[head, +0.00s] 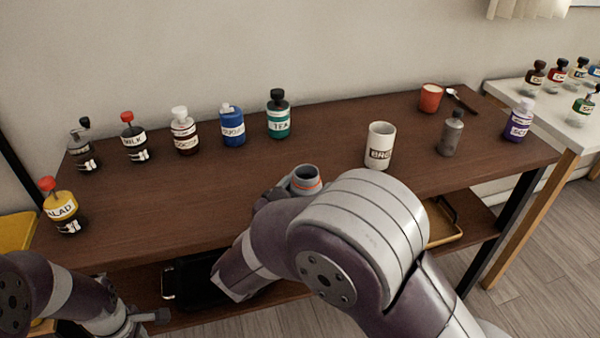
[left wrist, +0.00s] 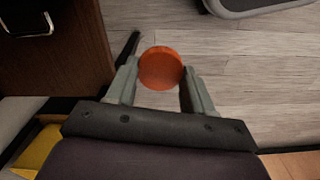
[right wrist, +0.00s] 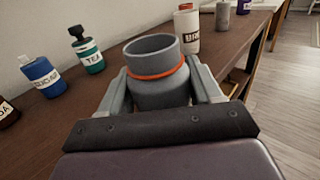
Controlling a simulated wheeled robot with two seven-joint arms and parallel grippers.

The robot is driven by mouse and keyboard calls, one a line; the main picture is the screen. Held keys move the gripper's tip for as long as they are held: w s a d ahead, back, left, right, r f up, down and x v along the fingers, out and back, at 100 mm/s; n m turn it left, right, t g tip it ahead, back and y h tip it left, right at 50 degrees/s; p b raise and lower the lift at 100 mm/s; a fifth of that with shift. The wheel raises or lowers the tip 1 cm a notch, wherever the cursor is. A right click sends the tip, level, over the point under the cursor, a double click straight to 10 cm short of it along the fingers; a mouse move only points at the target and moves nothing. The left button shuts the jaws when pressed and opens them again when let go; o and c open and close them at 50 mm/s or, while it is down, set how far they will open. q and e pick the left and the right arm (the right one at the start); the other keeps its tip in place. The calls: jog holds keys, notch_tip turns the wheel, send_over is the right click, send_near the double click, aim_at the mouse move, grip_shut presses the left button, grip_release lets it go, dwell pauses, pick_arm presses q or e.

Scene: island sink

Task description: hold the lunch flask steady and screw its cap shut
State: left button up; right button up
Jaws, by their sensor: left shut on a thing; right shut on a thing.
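The lunch flask is a grey, open-topped vessel (head: 306,178) with an orange ring below its neck. My right gripper (right wrist: 158,84) is shut around the flask (right wrist: 160,92), which stands upright between its fingers near the table's front edge. I cannot tell whether its base touches the table. A round orange cap (left wrist: 160,67) is held between the fingers of my left gripper (left wrist: 161,72). That gripper is low at the left in the head view (head: 150,316), in front of the table and well apart from the flask. The cap does not show in the head view.
The brown table (head: 200,215) carries several labelled bottles along its back. A white mug (head: 380,146), a grey bottle (head: 451,135) and a red cup (head: 431,98) stand at the right. The front left tabletop is mostly clear. A lower shelf holds a black item (head: 190,282).

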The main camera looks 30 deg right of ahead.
pick_arm(q)
jog(key=shift+r+p, duration=0.5)
jog(key=shift+r, duration=0.1)
pick_arm(e)
jog(key=s+a, duration=0.1)
jog(key=s, duration=0.6)
jog(key=shift+a, duration=0.4)
jog(key=shift+s, duration=0.1)
jog(key=o, duration=0.4)
jog(key=c, duration=0.8)
